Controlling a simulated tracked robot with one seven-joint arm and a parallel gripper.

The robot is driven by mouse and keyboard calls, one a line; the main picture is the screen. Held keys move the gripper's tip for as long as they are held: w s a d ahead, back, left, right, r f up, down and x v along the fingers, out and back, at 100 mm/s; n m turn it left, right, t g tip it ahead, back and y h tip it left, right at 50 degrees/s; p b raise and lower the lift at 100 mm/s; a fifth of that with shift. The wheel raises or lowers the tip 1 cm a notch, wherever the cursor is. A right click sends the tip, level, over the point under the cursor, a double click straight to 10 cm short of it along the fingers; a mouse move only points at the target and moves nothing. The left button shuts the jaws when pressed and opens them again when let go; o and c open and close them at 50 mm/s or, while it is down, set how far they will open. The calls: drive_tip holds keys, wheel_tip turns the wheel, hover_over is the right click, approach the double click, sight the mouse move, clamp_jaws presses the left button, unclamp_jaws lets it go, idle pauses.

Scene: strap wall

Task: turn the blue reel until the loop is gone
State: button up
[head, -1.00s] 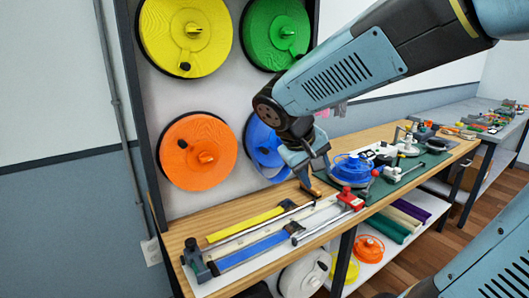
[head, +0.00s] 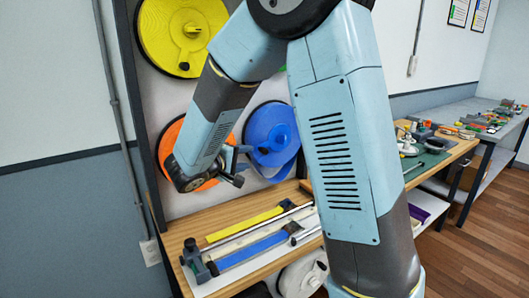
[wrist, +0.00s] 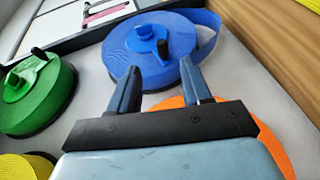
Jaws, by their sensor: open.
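The blue reel (head: 268,130) is mounted on the wall panel. It also shows in the wrist view (wrist: 125,52), with a small blue crank at its centre and a dark knob. A loose loop of blue strap (wrist: 211,33) bulges from the reel's right side in the wrist view. In the head view the loop (head: 279,175) hangs below the reel. My gripper (wrist: 160,67) is open and empty, with its fingertips in front of the reel's near edge in the wrist view. In the head view my gripper (head: 241,164) is just left of the reel; contact cannot be told.
A yellow reel (head: 165,35) is above and an orange reel (head: 168,135) is behind my arm. A green reel (wrist: 50,95) is beside the blue one. Below, the bench holds a yellow strap (head: 245,224) and a blue strap (head: 252,250) in a metal-railed fixture.

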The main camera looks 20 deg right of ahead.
sight(261, 151)
drive_tip(key=shift+t, duration=0.3)
drive_tip(key=x, duration=0.9)
drive_tip(key=w+a+x, duration=0.1)
drive_tip(key=x, duration=0.3)
drive_tip(key=shift+w+d+f, duration=0.15)
drive_tip(key=shift+w+f, duration=0.1)
drive_tip(key=shift+f, duration=0.15)
clamp_jaws()
